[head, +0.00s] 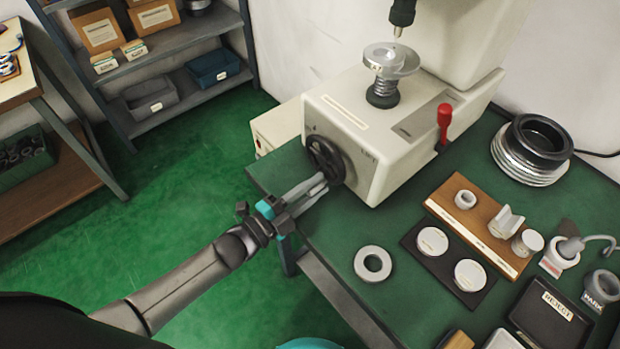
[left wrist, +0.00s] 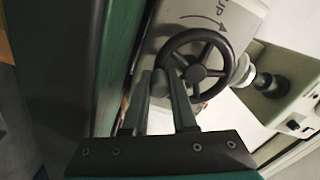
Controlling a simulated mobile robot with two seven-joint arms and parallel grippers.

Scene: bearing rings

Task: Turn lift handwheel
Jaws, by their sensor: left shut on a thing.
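The lift handwheel (head: 325,160) is a black spoked wheel on the side of a cream bench machine (head: 365,140). In the left wrist view the handwheel (left wrist: 197,73) shows its hub and spokes, with a curved arrow printed on the panel above it. My right gripper is not in view.
The machine carries a round metal stage (head: 391,60) on a threaded post below a dark tip (head: 402,14), and a red lever (head: 444,118). A bearing ring (head: 373,264) lies on the green bench (head: 330,235). A wooden block (head: 478,250) and dark reject tray (head: 553,318) stand right.

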